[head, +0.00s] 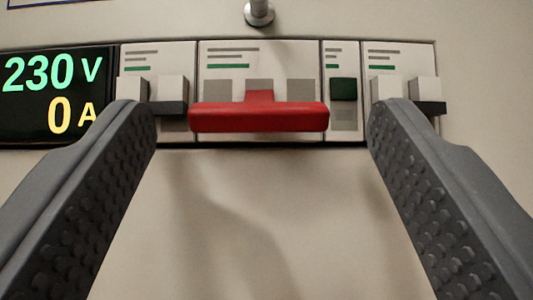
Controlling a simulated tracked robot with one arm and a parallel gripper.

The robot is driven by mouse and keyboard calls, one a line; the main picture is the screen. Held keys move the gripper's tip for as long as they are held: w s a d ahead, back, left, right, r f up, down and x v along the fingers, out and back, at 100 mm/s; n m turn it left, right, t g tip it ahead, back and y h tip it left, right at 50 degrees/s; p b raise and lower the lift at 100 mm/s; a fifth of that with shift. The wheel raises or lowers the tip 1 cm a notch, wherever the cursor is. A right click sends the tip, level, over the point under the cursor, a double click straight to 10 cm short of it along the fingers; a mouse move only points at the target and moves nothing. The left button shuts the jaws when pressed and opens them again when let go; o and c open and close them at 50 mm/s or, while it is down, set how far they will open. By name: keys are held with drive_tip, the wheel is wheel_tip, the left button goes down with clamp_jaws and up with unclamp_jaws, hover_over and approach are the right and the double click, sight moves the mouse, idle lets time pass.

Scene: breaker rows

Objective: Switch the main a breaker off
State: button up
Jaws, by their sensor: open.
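A wide breaker (285,58) with a broad red lever (258,118) sits in the middle of the row. Its lever juts out toward me, low on the breaker's face. No readable name shows, so I cannot tell for certain that it is main a. My gripper (262,112) is open, one ridged grey finger to the left of the red lever and one to the right. Nothing is between the fingers except the view of the lever, and I see no contact with it. The fingertips cover the lower parts of the neighbouring breakers.
A left breaker (157,57) and a right breaker (398,57) have grey-white levers. A narrow module with a dark green button (343,89) stands right of the red lever. A display (52,95) reads 230 V and 0 A. A metal knob (259,12) is above; the panel below is bare.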

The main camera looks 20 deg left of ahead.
drive_tip(key=p+v, duration=0.3)
drive_tip(key=v, duration=1)
drive_tip(key=shift+s+f+p, duration=0.25)
drive_tip(key=shift+f+p, duration=0.05)
drive_tip(key=shift+p, duration=0.1)
